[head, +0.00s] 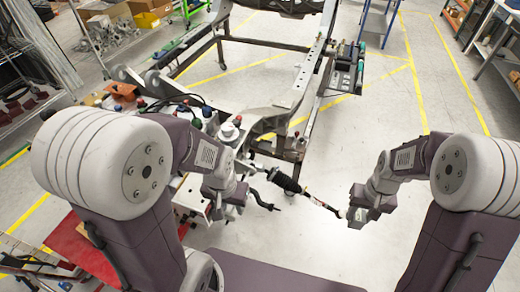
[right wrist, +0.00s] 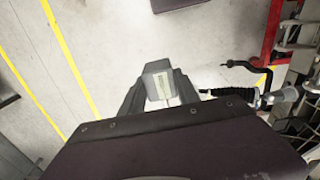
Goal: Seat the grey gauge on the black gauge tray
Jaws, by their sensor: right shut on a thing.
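The grey gauge (right wrist: 158,78) shows as a small grey block with a pale label in the right wrist view. My right gripper (right wrist: 157,92) is shut on it, one finger on each side. In the head view my right gripper (head: 357,214) hangs over open floor at the right, beside the lower end of a strut. A black tray (head: 343,80), which looks like the gauge tray, is on the right side of the chassis frame, farther away and well apart from the gripper. My left gripper (head: 232,206) is by the cluttered left side; its fingers are not clear.
The chassis frame (head: 290,95) fills the upper middle. A strut with a black boot (head: 284,181) slants toward my right gripper. Teal-handled tools (head: 361,70) stand beside the black tray. Bottles and parts crowd the left. Floor at the right is free.

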